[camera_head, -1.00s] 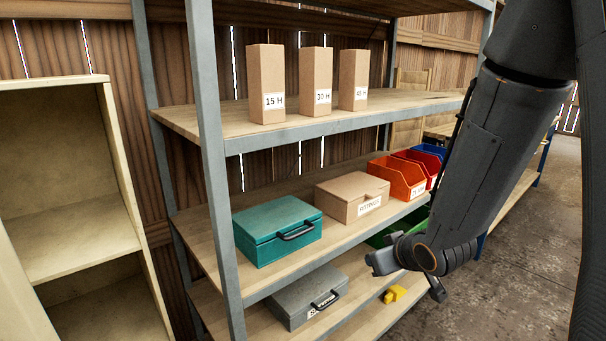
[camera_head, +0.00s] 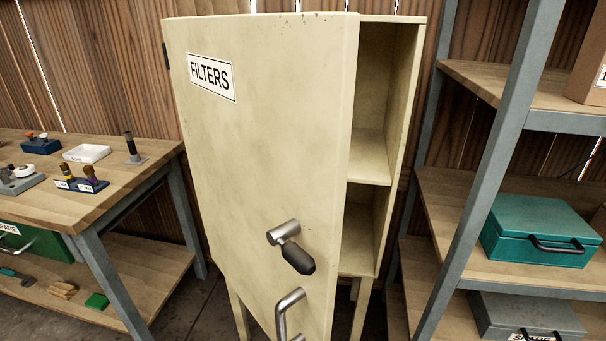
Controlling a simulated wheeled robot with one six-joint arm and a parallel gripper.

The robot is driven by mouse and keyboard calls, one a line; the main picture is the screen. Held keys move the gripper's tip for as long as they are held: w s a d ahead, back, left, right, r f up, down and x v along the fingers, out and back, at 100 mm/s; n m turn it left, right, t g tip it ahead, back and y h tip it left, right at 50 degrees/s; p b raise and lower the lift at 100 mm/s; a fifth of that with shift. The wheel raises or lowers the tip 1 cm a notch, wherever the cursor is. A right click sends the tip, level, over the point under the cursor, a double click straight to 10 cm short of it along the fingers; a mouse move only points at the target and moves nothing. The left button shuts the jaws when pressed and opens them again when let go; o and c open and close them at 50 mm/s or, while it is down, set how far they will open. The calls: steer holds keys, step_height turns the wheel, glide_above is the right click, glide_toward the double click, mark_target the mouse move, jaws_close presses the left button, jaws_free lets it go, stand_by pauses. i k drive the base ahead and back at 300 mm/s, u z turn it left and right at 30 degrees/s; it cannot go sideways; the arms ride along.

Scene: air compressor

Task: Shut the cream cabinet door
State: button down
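The cream cabinet (camera_head: 411,110) stands in the middle of the view on legs. Its cream door (camera_head: 262,150) is hinged at the left and stands partly open toward me, so a strip of the shelved inside shows at the right. The door bears a "FILTERS" label (camera_head: 211,77). A latch handle with a dark grip (camera_head: 292,251) and, below it, a metal pull handle (camera_head: 289,315) are on the door near its free edge. The bottom of the door is cut off by the frame. My gripper is not in view.
A wooden workbench (camera_head: 118,196) with small parts stands at the left, a green case on its lower level. A grey-framed shelf rack (camera_head: 508,113) stands close at the right, holding a teal case (camera_head: 538,231) and a grey case (camera_head: 527,316). Little floor shows.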

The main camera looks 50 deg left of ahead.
mark_target(264, 101)
steer(key=u, duration=4.15)
steer(key=k, duration=1.05)
steer(key=z, duration=1.05)
steer(key=i, duration=0.5)
